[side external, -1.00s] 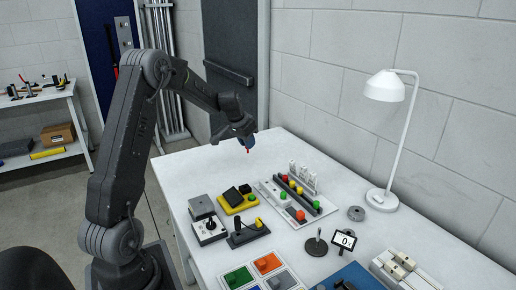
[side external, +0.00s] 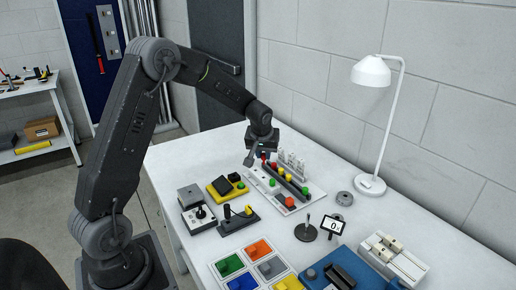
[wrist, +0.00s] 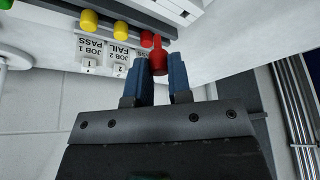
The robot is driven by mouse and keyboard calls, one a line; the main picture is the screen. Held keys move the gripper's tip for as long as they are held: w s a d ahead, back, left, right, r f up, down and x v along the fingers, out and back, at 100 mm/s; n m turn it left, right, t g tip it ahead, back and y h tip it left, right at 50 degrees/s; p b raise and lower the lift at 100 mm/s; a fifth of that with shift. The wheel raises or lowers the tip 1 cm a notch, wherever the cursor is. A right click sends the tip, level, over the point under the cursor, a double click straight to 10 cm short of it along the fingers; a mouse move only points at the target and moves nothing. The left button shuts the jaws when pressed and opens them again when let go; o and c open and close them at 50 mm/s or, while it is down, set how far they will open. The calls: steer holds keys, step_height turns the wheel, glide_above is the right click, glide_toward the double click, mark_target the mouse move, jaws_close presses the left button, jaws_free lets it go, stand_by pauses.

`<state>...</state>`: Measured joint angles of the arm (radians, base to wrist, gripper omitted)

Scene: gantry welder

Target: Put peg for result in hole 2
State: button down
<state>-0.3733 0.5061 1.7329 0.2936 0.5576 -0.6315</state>
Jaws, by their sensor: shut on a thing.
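My gripper (wrist: 163,62) is shut on a red peg (wrist: 158,58), whose thin stem points up in the wrist view. In the side external view my gripper (side external: 257,157) is low at the far end of the white peg board (side external: 265,187), with the held red peg (side external: 263,156) partly visible. The wrist view shows cards reading JOB 1 PASS (wrist: 89,52) and JOB 2 FAIL (wrist: 120,56), with small tags 1 and 2. Hole 2 cannot be made out.
A dark rail carries a red peg (wrist: 147,39), yellow pegs (wrist: 121,29) and a green peg. White upright holders (side external: 290,160) stand behind. A joystick box (side external: 200,217) sits nearer.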

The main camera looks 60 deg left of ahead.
glide_above(264, 176)
steer(key=shift+s+d+f, duration=0.15)
steer(key=shift+f, duration=0.65)
steer(key=shift+s+d+f, duration=0.1)
steer(key=shift+f, duration=0.75)
steer(key=shift+s+d+f, duration=0.15)
steer(key=shift+f, duration=0.65)
steer(key=shift+f, duration=1.25)
steer(key=c, duration=1)
jaws_free()
steer(key=shift+o, duration=0.2)
steer(key=v, duration=1.4)
